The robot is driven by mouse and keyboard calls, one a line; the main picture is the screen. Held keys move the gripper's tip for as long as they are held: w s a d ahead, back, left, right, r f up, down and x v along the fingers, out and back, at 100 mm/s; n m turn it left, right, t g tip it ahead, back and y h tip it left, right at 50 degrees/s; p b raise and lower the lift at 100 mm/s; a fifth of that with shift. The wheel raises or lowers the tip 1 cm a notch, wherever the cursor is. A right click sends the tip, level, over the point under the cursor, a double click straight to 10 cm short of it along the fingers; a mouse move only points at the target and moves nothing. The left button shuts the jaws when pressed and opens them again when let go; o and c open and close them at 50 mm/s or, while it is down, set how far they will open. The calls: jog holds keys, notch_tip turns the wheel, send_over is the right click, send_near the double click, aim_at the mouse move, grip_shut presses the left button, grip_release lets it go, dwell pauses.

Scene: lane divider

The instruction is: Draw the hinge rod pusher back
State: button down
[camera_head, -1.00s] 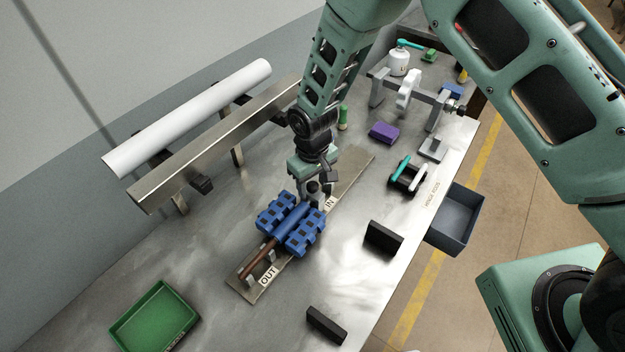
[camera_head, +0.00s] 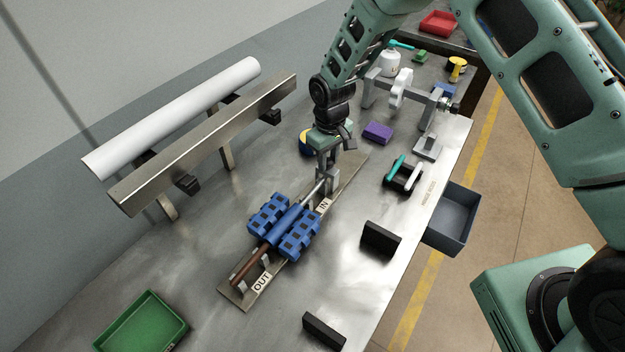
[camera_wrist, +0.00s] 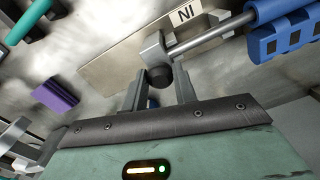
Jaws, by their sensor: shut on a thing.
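The pusher is a thin steel rod (camera_head: 312,194) that runs from the IN end of the fixture plate (camera_head: 343,183) toward the blue hinge (camera_head: 284,226). In the wrist view its dark knob (camera_wrist: 160,76) sits between my fingers, beside a grey block (camera_wrist: 153,48). My gripper (camera_head: 326,187) is shut on the knob, and its fingers hide the knob in the head view. The steel rod (camera_wrist: 210,38) shows bare between the block and the hinge's blue barrel (camera_wrist: 268,10). A brown rod (camera_head: 247,265) sticks out of the hinge at the OUT end.
Two black blocks (camera_head: 380,239) (camera_head: 324,330) stand right of the plate. A purple block (camera_head: 377,132) and a black holder with a teal handle (camera_head: 402,176) lie beyond. A green tray (camera_head: 143,322) is front left. A steel rail (camera_head: 205,145) runs at left.

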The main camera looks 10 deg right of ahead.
jog(key=w+d+b, duration=0.4)
jog(key=w+d, duration=0.7)
jog(key=shift+w+d+r, duration=0.15)
jog(key=shift+w, duration=0.05)
jog(key=c, duration=1.1)
grip_release()
jog(key=shift+w+d, duration=0.1)
notch_tip(320, 180, up, 17)
jog(key=b, duration=0.4)
jog(key=shift+r, duration=0.15)
